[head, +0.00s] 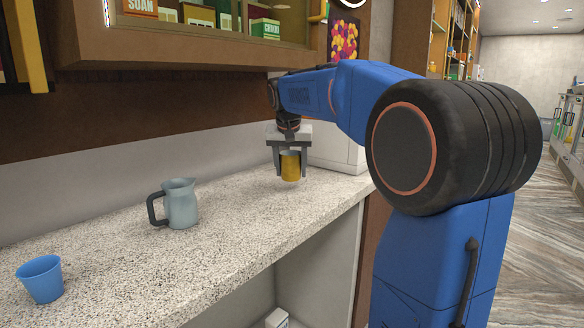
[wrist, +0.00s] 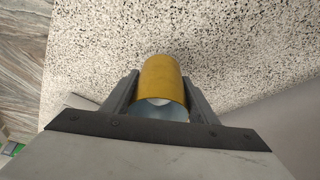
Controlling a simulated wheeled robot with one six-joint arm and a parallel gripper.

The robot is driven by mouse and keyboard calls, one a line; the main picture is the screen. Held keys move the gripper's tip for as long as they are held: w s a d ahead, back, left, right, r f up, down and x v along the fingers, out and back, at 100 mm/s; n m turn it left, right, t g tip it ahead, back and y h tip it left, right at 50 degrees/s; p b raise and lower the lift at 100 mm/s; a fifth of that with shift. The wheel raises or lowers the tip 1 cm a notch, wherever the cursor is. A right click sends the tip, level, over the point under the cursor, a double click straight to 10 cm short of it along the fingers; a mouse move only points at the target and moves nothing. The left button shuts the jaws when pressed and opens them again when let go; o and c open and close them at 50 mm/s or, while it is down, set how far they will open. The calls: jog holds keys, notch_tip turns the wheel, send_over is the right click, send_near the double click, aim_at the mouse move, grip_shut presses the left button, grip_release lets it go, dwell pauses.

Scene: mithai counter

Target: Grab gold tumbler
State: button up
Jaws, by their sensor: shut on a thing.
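The gold tumbler (head: 290,167) is in my gripper (head: 291,172) over the far right part of the counter in the head view. My gripper points down and its two fingers are shut on the tumbler's sides. In the wrist view the gold tumbler (wrist: 162,80) lies between the fingers of my gripper (wrist: 160,92), with its pale inside showing at the open rim. The tumbler looks upright. I cannot tell for sure whether its base touches the counter or is just above it.
A grey-blue jug (head: 180,205) with a dark handle stands mid-counter, left of my gripper. A blue cup (head: 41,279) stands at the near left. A white box-like unit (head: 336,150) is behind my gripper. The speckled counter (head: 120,252) is clear between them. A shelf (head: 180,48) overhangs the back.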

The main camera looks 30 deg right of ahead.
jog(key=shift+s+a, duration=1.35)
jog(key=shift+s, duration=0.5)
jog(key=shift+s+a, duration=1.35)
jog(key=shift+s, duration=0.45)
jog(key=shift+s+a, duration=1.35)
jog(key=shift+s, duration=0.5)
jog(key=shift+s, duration=0.1)
jog(key=shift+a+r, duration=0.1)
jog(key=shift+a, duration=0.05)
